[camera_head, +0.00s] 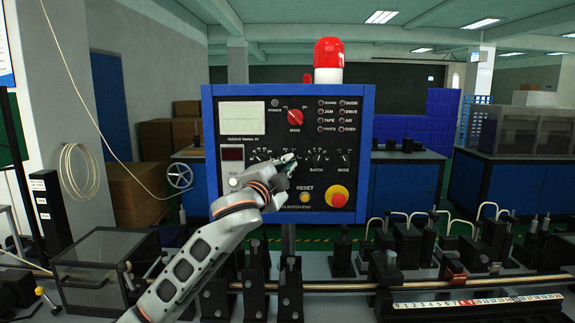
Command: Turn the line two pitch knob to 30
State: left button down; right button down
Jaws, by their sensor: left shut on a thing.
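A blue-framed control panel (366,150) with a dark face stands in the middle of the view. My left arm rises from the bottom, and my left gripper (287,164) is at the middle row of knobs, shut on a knob left of the BATCH knob (319,156). The gripper hides most of that knob, its label and its dial, so I cannot read its setting or confirm that it is the line two pitch knob. My right gripper is not in view.
The panel also carries a red MAIN knob (295,117), a MODE knob (343,157), a RESET button (305,197) and a red stop button (338,200) on yellow. A red beacon (329,54) stands on top. Black machine fixtures and a rail (350,286) run below.

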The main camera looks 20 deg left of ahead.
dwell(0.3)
pick_arm(q)
jog(key=c, duration=2.2)
grip_release()
jog(key=shift+o, duration=0.2)
jog(key=shift+s, duration=0.1)
jog(key=s+a+f, duration=0.1)
jog(key=s, duration=1)
jog(key=shift+s+f, duration=0.35)
